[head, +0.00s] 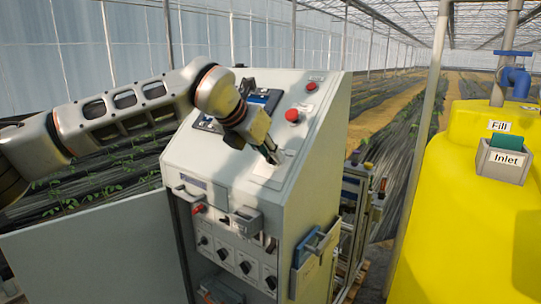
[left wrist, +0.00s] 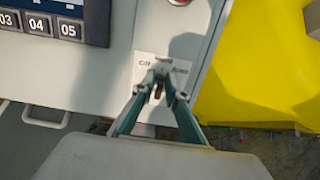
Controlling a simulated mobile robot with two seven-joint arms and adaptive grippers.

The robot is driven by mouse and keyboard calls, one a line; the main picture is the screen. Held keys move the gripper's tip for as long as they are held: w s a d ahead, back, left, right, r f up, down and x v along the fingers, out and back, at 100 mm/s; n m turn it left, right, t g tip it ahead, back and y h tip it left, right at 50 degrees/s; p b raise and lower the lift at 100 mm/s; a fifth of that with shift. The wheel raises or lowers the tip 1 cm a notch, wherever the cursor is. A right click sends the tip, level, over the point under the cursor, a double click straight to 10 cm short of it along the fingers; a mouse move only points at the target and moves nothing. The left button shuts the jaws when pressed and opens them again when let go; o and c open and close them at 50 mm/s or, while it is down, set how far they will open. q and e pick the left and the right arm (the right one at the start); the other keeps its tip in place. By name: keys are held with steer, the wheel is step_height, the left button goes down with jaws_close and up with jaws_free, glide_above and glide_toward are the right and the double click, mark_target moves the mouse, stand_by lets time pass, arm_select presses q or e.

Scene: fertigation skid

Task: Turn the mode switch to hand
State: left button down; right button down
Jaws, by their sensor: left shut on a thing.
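The mode switch (left wrist: 157,90) is a small dark knob, mostly hidden between the fingertips in the left wrist view. Its pale label plate (left wrist: 143,60) lies on the sloping top of the grey control cabinet. The small lettering on it seems to read "Off" at the left and "Auto" at the right; the rest is covered. The plate also shows in the head view (head: 265,171). My left gripper (head: 273,155) reaches down to the plate from the upper left. In the left wrist view its fingertips (left wrist: 159,82) are closed on the knob. The knob's exact pointing is hidden.
A red button (head: 292,115) stands above the plate, with a screen (head: 265,97) partly behind my wrist. The cabinet's front (head: 228,240) carries several knobs and handles. A yellow tank (head: 470,230) stands at the right.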

arm_select(q)
steer(key=shift+r, duration=0.1)
steer(key=c, duration=2.2)
jaws_free()
steer(key=v, duration=1.2)
